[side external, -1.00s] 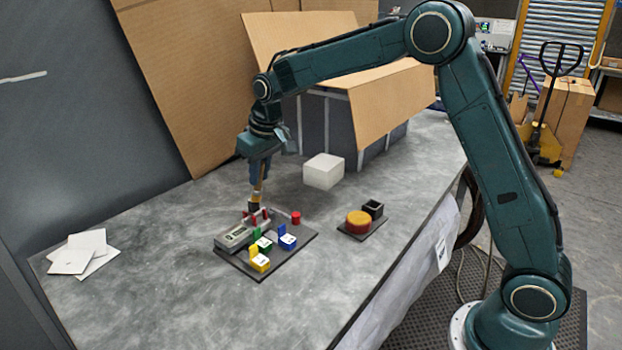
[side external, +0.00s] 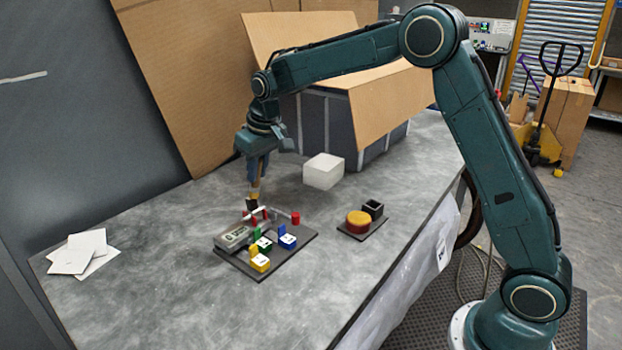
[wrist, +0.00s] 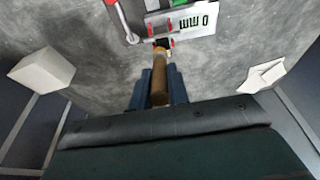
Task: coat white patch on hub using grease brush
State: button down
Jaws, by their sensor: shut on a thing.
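My gripper (side external: 257,178) is shut on the grease brush (side external: 254,195), which hangs tip down. In the wrist view, its brown handle (wrist: 159,80) lies between my two blue fingers. The dark brush end is over the far side of the dark board (side external: 234,267), by a pale bar with red parts (side external: 257,213). I cannot tell whether it touches. The hub and the white patch cannot be told apart surely among these small parts.
Blue (side external: 288,241) and yellow (side external: 261,263) blocks stand on the board. A round yellow-and-red pot (side external: 358,221) and a black open box (side external: 373,208) stand to the right. A white block (side external: 323,171) is behind. White sheets (side external: 83,252) lie left. The left front table is clear.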

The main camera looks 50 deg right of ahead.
jog(key=shift+w+a+f, duration=0.1)
jog(key=shift+a+f, duration=0.2)
jog(key=shift+a, duration=0.15)
jog(key=shift+a, duration=0.3)
dwell(0.4)
jog(key=shift+s+a+r, duration=0.1)
jog(key=shift+s+r, duration=0.05)
jog(key=shift+s, duration=0.2)
jog(key=shift+r, duration=0.1)
jog(key=shift+s+d, duration=0.35)
jog(key=shift+d, duration=0.1)
dwell(0.5)
jog(key=shift+w+d, duration=0.15)
jog(key=shift+d, duration=0.2)
jog(key=shift+w+d, duration=0.1)
jog(key=shift+w, duration=0.15)
dwell(0.4)
jog(key=shift+w+a, duration=0.25)
jog(key=shift+w, duration=0.1)
dwell(0.4)
jog(key=shift+a, duration=0.45)
dwell(0.4)
